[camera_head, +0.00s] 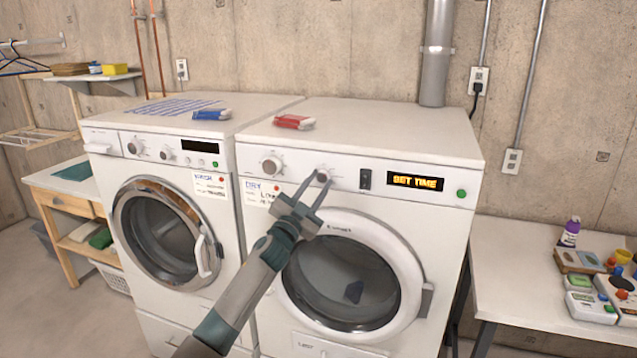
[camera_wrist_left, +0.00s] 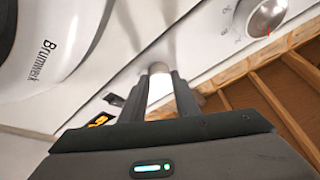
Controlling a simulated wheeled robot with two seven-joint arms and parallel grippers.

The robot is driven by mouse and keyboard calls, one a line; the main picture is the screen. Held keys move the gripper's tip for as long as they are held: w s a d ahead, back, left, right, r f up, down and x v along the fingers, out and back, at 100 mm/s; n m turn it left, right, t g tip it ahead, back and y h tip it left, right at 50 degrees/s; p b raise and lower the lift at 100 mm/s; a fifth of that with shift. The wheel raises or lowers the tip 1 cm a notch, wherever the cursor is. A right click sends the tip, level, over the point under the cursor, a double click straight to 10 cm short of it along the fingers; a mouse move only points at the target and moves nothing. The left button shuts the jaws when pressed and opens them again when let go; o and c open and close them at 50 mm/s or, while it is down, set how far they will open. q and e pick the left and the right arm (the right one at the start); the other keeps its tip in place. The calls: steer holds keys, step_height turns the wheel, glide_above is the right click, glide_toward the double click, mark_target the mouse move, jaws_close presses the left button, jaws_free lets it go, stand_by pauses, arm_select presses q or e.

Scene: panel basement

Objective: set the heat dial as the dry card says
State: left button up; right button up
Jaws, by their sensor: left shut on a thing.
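The dryer (camera_head: 375,149) is the right machine; its display (camera_head: 415,181) reads "SET TIME". Its panel has a larger round dial (camera_head: 272,165) at left and a smaller knob (camera_head: 322,176) to the right of it. My left gripper (camera_head: 318,184) is shut on the smaller knob. In the left wrist view the knob (camera_wrist_left: 159,68) sits between the fingertips, and the larger dial (camera_wrist_left: 266,18) with a red mark is apart at upper right. I cannot read which one is heat. The DRY card (camera_head: 257,190) hangs below the larger dial, partly behind my gripper; its small writing is unreadable.
The washer (camera_head: 150,144) stands at left with a WASH card (camera_head: 209,185). The dryer door (camera_head: 350,270) is shut. A table (camera_head: 515,285) with small items stands at right.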

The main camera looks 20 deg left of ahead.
stand_by(0.4)
arm_select(q)
steer(key=o, duration=1)
steer(key=shift+o, duration=0.2)
steer(key=b+v, duration=0.5)
steer(key=v, duration=1.2)
steer(key=shift+s+a, duration=0.15)
steer(key=shift+s, duration=0.05)
